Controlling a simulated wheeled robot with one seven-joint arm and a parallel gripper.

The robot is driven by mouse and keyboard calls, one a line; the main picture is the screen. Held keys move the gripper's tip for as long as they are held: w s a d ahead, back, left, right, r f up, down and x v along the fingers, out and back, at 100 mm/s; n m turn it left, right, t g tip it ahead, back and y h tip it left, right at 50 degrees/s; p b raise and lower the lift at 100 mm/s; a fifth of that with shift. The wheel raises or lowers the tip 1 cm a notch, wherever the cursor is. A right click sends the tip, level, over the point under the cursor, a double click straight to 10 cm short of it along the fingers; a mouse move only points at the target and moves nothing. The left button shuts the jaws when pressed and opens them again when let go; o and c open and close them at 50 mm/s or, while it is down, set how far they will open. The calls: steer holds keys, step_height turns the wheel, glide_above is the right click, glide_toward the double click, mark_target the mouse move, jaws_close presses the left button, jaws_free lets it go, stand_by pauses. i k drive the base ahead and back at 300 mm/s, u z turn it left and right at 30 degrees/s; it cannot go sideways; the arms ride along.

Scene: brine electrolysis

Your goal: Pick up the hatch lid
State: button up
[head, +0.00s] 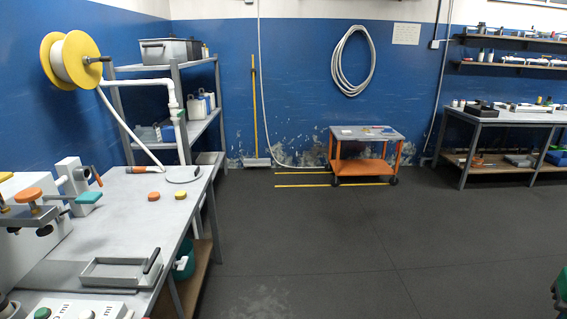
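No part is plainly marked as the hatch lid. A grey rectangular piece with a raised rim and a black bar handle (122,271) lies flat near the front of the grey workbench (120,222); it may be the lid or a shallow tray. A flat round grey disc (183,178) lies at the bench's far end, under the white pipe; I cannot tell whether it is a cover. My gripper is not in view.
A white apparatus with clamps (30,235) stands at the bench's left. Orange (153,196) and yellow (181,195) caps lie on the bench. A switch panel (70,308) is at the front. An orange cart (361,165) stands by the far wall. The middle floor is clear.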

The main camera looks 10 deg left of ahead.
mark_target(184, 175)
steer(key=i, duration=2.85)
steer(key=u, duration=1.55)
steer(key=i, duration=1)
